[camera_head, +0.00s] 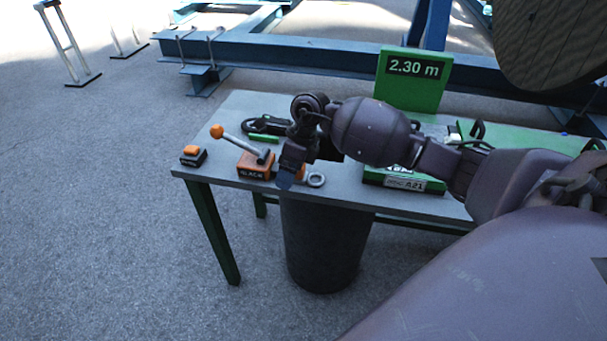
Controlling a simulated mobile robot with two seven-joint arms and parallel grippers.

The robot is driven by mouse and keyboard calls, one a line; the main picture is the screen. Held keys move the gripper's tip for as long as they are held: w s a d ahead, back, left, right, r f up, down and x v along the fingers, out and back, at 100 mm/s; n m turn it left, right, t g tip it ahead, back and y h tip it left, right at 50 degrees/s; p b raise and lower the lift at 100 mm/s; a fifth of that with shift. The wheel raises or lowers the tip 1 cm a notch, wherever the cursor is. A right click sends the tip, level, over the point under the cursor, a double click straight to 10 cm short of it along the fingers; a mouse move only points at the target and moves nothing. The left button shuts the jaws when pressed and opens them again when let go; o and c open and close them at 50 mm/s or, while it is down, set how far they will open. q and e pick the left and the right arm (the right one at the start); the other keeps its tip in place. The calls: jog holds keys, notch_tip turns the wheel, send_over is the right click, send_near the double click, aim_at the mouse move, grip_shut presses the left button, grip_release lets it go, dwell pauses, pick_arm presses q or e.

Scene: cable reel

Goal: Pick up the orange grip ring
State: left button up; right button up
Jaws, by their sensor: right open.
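My right arm reaches in from the right over the grey table, and its right gripper (288,174) points down near the table's front edge. The gripper is open. A small orange part (300,173) shows just right of the fingers, mostly hidden behind them. A grey metal ring (316,180) lies flat beside it, close to the edge. I cannot tell whether the orange part and the grey ring are one piece, or whether the fingers touch either. My left gripper is not in view.
Left of the gripper stands an orange block marked "SLACK" (254,165) with a lever and orange knob (216,131). An orange-topped button box (193,155) sits farther left. A green "2.30 m" display (413,78) rises behind. A dark bin (325,240) stands below the front edge.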

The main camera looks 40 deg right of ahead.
aim_at(304, 167)
jog(key=w+d+r+h, duration=0.3)
jog(key=d+r+h, duration=0.15)
jog(key=d, duration=0.35)
notch_tip(304, 167, down, 5)
jog(key=shift+a+f+b, duration=0.1)
jog(key=shift+b, duration=0.25)
jog(key=f, duration=0.4)
jog(key=shift+w+a+f+b, duration=0.2)
jog(key=shift+w+a+b, duration=0.1)
jog(key=shift+w+b, duration=0.1)
jog(key=shift+f, duration=0.35)
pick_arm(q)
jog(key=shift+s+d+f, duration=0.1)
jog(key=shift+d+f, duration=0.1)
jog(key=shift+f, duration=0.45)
pick_arm(e)
jog(key=shift+f, duration=0.1)
jog(key=shift+c, duration=0.3)
